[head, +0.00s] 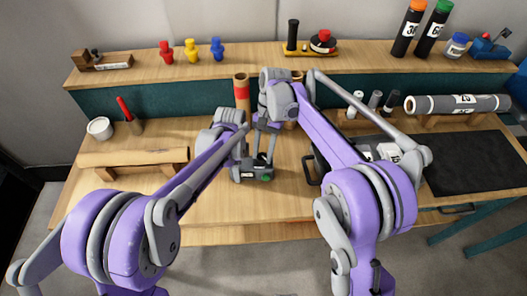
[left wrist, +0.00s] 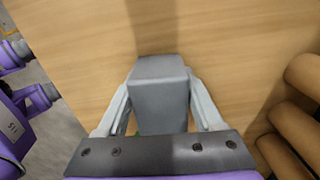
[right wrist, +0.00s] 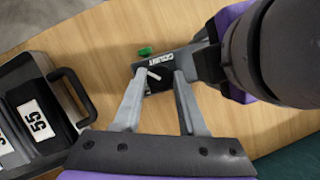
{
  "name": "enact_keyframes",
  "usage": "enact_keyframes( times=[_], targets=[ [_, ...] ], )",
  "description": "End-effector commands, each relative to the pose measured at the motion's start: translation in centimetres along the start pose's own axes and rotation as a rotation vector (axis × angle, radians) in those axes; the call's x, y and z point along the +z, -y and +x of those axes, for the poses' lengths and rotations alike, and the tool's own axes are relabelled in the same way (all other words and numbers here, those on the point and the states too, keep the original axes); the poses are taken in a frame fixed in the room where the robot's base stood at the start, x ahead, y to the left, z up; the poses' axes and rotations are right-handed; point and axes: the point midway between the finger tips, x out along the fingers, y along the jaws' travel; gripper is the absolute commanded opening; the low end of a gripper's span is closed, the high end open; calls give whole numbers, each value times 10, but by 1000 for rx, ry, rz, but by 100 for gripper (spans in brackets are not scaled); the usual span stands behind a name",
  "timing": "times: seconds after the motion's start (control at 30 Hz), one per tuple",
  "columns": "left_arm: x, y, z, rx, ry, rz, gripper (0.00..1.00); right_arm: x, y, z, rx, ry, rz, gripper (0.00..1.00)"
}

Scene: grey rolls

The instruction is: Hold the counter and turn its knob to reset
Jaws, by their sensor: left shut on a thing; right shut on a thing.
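The counter (head: 242,178) is a small dark grey box on the table's middle, with a white panel on its front and a green button (head: 267,178) at its right end. In the left wrist view its grey body (left wrist: 159,95) sits between the fingers of my left gripper (left wrist: 160,90), which is shut on it. In the right wrist view the button (right wrist: 145,51) shows beside the counter's lettered face (right wrist: 171,58). My right gripper (right wrist: 160,78) is shut on the black knob (right wrist: 158,83), which has a white pointer. In the head view my right gripper (head: 263,161) comes down from above.
A black case with white labels (right wrist: 33,107) stands close to my right gripper; its handle (head: 309,172) faces the counter. A brown roll (head: 133,157) lies on a stand at left. Upright tubes (head: 241,90) stand behind the grippers. The table front is clear.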

Motion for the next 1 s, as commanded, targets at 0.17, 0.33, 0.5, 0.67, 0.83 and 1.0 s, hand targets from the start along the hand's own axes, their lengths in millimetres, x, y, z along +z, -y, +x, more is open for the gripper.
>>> enact_keyframes(
  times=[0.17, 0.33, 0.5, 0.67, 0.83, 1.0],
  targets=[
    [0, 0, 0, 1, 0, 2, 0, 0, 2, 0, 62, -1, -148, 0],
    [0, 0, 0, 1, 0, 2, 0, 0, 2, 0, 111, -1, -269, 0],
    [0, -1, 0, 2, 0, 2, 0, 1, 3, 0, 149, -1, -361, 0],
    [0, -1, 0, 2, 0, 2, 0, 0, 3, 0, 173, -1, -417, 0],
    [0, -1, 0, 1, 0, 2, 0, 0, 3, 0, 185, 0, -448, 0],
    [0, 0, 0, 1, 0, 2, 0, 0, 3, 0, 189, 0, -458, 0]
  ],
)
